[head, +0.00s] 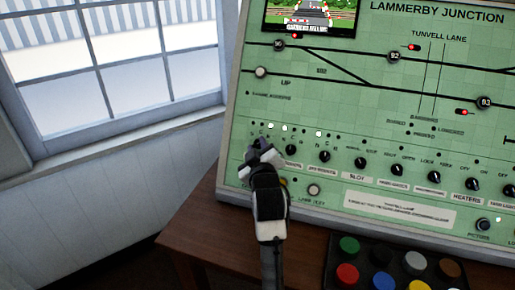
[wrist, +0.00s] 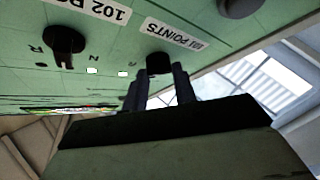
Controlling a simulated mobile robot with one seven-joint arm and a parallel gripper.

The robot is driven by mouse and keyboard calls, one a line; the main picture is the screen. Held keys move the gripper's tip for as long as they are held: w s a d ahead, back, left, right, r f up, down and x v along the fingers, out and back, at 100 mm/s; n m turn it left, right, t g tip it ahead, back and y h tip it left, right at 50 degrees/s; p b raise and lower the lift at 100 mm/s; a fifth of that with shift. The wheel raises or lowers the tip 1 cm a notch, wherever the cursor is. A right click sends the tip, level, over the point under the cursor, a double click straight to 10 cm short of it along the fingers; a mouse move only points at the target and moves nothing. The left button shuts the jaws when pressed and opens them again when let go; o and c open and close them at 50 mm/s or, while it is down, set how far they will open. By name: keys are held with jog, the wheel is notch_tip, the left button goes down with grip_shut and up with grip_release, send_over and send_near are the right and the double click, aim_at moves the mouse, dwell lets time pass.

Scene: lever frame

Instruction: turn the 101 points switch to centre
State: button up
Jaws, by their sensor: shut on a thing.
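The 101 points switch (wrist: 158,62) is a black rotary knob on the green panel, beside its white "101 POINTS" label (wrist: 178,34) in the wrist view. My gripper (wrist: 160,86) has its dark fingers on either side of this knob, shut on it. The fingers hide part of the knob, so its pointer direction cannot be told. In the head view my gripper (head: 263,153) is at the panel's lower left and covers the switch.
The 102 points knob (wrist: 64,41) is close beside it, also black. More knobs run right along the panel (head: 405,110). A window (head: 110,60) is at the left. A tray of coloured buttons (head: 385,268) sits on the brown table (head: 190,225).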

jog(key=shift+n, duration=0.3)
jog(key=shift+o, duration=0.2)
jog(key=n+g+y, duration=0.1)
jog(key=n, duration=0.2)
jog(key=n+g+y, duration=0.1)
jog(key=shift+d+r+n+g+y, duration=0.2)
jog(key=shift+r+n+g+y, duration=0.1)
jog(key=shift+n, duration=0.1)
jog(key=shift+w+n+g+p, duration=0.15)
jog(key=shift+n+g+p, duration=0.3)
jog(key=shift+n+g, duration=1.3)
jog(key=shift+c, duration=0.2)
jog(key=shift+n+t, duration=0.35)
jog(key=shift+n, duration=0.1)
jog(key=o, duration=1)
jog(key=b+v, duration=0.2)
jog(key=v, duration=1.2)
jog(key=shift+d, duration=0.25)
jog(key=shift+w+f, duration=0.1)
